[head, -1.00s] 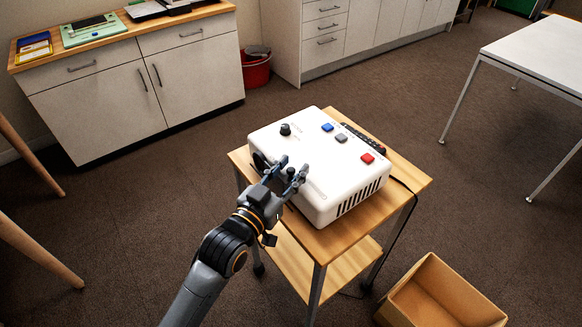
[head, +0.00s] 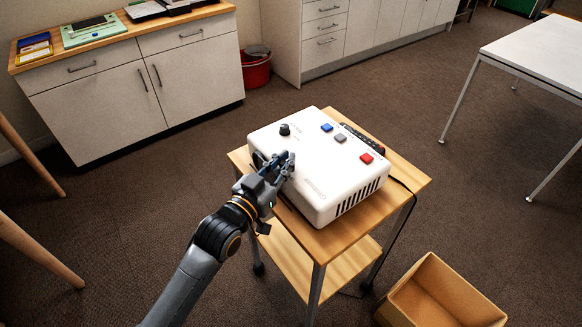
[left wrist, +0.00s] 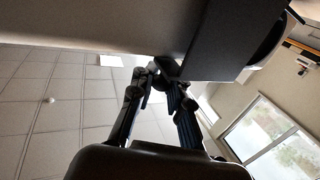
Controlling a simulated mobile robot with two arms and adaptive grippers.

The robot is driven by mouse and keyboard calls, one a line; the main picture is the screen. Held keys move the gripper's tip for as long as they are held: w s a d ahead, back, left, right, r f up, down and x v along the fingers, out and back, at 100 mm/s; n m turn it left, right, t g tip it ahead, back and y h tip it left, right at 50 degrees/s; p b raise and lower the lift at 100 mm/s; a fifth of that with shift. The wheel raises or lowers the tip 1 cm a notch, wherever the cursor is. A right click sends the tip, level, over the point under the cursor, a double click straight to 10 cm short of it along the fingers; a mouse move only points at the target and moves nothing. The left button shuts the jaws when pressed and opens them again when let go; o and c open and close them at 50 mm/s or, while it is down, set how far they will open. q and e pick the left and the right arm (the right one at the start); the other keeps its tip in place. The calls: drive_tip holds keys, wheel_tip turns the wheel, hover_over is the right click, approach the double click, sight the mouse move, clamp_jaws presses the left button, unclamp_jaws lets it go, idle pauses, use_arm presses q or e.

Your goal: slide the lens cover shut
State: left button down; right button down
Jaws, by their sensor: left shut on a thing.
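The white projector (head: 325,185) sits on a small wooden cart, its lens side facing my left arm. In the left wrist view, the dark flat lens cover (left wrist: 228,38) shows on the projector's front. Part of the round lens (left wrist: 268,38) shows past the cover's right edge. My left gripper (head: 288,161) is at the lens side of the projector. In the left wrist view its fingers (left wrist: 163,78) are closed together at the cover's lower left corner, on its small tab. The fingers mostly hide the tab. My right gripper is not in view.
The wooden cart (head: 413,183) has a little bare top around the projector, with a cable at its right. An open cardboard box (head: 440,295) stands on the floor at lower right. Cabinets (head: 100,105) and a white table (head: 540,50) stand farther off.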

sight(269, 158)
use_arm(q)
drive_tip(key=w+a, duration=0.1)
drive_tip(key=w, duration=0.1)
drive_tip(key=w+a, duration=0.2)
drive_tip(key=shift+w+a+f, duration=0.1)
drive_tip(key=shift+w, duration=0.05)
drive_tip(key=c, duration=1.5)
unclamp_jaws()
drive_tip(key=shift+a, duration=0.1)
drive_tip(key=shift+o, duration=0.8)
drive_tip(key=shift+a, duration=0.15)
